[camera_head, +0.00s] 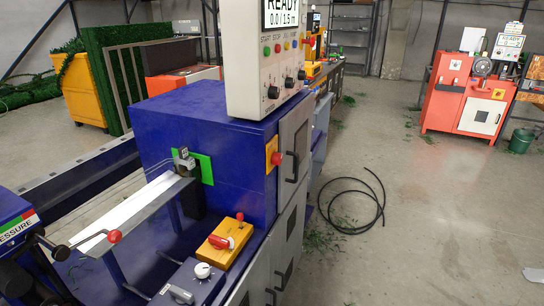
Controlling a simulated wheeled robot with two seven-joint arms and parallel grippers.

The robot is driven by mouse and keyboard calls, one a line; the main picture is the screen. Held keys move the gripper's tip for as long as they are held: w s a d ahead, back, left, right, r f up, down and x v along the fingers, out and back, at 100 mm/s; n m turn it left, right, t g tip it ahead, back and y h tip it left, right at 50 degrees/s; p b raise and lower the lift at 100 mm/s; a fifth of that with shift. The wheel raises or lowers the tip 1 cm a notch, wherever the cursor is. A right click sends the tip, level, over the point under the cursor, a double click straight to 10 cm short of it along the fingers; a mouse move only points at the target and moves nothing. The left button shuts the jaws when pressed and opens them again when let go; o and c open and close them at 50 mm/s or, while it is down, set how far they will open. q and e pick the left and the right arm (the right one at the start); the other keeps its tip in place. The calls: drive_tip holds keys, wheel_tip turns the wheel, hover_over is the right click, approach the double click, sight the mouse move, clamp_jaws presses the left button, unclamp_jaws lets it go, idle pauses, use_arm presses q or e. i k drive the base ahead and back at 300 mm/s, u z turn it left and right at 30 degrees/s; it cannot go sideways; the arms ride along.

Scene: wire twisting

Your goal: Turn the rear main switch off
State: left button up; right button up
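Two red-and-yellow controls show on the blue machine; I cannot tell which one is the rear main switch. One is a red knob on a yellow plate (272,155) on the side of the blue cabinet, beside a dark door handle. The other is a red rotary handle (221,242) on a yellow box (218,252) on the lower deck in front. The on or off position of either is not readable. Neither of my grippers is in view.
A control panel (262,60) reading READY overhangs the blue cabinet (225,120). A red-tipped lever (114,236) and a blue box with a white dial (203,270) are nearer. A black cable coil (352,208) lies on the floor. Floor to the right is mostly open.

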sight(277, 158)
drive_tip(key=z, duration=0.95)
drive_tip(key=i, duration=1.1)
drive_tip(key=u, duration=2.4)
